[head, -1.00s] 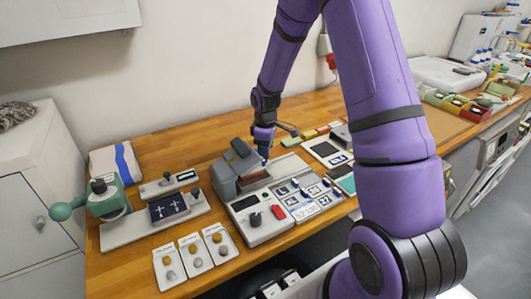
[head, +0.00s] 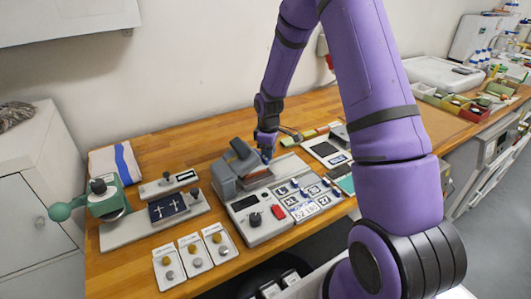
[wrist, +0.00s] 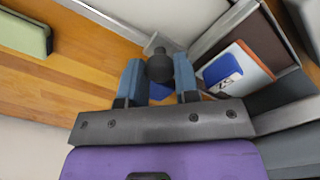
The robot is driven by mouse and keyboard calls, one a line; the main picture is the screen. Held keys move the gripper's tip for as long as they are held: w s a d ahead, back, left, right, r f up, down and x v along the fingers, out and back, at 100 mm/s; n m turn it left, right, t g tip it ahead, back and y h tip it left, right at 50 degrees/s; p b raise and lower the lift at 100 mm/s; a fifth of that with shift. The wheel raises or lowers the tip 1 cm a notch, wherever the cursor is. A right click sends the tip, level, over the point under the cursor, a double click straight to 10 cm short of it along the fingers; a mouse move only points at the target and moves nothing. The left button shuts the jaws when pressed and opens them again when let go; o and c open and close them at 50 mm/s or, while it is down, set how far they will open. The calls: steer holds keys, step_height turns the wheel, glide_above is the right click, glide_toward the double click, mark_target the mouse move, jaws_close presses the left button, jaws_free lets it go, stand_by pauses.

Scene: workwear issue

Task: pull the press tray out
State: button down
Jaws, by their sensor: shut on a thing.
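The grey heat press (head: 223,182) stands at the middle of the wooden bench, behind a control panel with a knob and a red switch. My gripper (head: 267,157) is at the right side of the press, pointing down. In the wrist view its two blue fingers (wrist: 160,82) are shut on a dark round knob (wrist: 160,66). The press tray (wrist: 224,27) shows to the right of the fingers, with a light metal rim. A blue-and-white patch on an orange-edged piece (wrist: 238,72) lies in it. The knob's join to the tray is mostly hidden.
Left of the press stand a green hand press (head: 107,200) and a dark plate with white crosses (head: 167,208). Labelled cards (head: 196,252) lie in front. Small keyed plates (head: 305,198) sit right of the panel. A green block (wrist: 25,35) lies on bare bench.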

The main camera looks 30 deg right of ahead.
steer(key=d, duration=1.1)
steer(key=c, duration=1.1)
jaws_free()
steer(key=shift+r, duration=0.1)
step_height(320, 180, up, 11)
steer(key=shift+f, duration=0.15)
